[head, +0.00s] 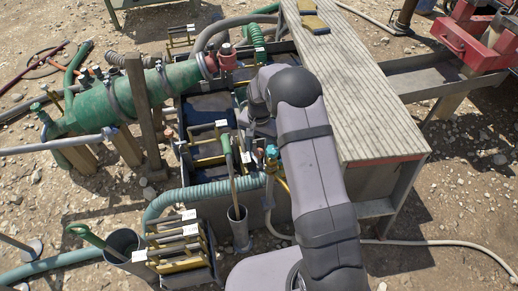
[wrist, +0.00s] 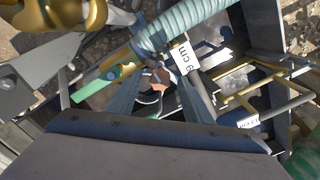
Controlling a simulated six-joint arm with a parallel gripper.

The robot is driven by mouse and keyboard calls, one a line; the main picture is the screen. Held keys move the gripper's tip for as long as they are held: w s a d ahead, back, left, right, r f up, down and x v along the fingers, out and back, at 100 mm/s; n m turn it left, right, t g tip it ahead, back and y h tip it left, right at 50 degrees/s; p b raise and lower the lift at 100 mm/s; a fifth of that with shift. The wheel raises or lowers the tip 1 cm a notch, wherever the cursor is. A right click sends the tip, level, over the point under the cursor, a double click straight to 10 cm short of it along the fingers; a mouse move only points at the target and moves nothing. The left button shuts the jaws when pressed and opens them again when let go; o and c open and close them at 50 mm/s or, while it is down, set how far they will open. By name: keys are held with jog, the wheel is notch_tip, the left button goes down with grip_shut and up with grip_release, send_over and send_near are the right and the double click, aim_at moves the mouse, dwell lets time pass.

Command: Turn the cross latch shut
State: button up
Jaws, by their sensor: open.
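In the wrist view my gripper (wrist: 160,73) is open, its two grey tapered fingers apart and pointing into the tank. Between and beyond the fingertips is a small orange-brown piece (wrist: 159,77) with pale curved lines by it. I cannot tell whether it is part of the cross latch, and I cannot make out the latch for certain in either view. I see nothing held between the fingers. In the head view my own arm covers the gripper and part of the tank (head: 205,103) beneath it.
A ribbed hose (wrist: 185,22) crosses close above the fingertips in the wrist view. In the head view a grey plank walkway (head: 365,105) lies right of the tank and a green cylinder (head: 120,98) left.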

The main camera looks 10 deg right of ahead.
jog(key=shift+f, duration=0.25)
jog(key=c, duration=1.1)
jog(key=shift+o, duration=0.2)
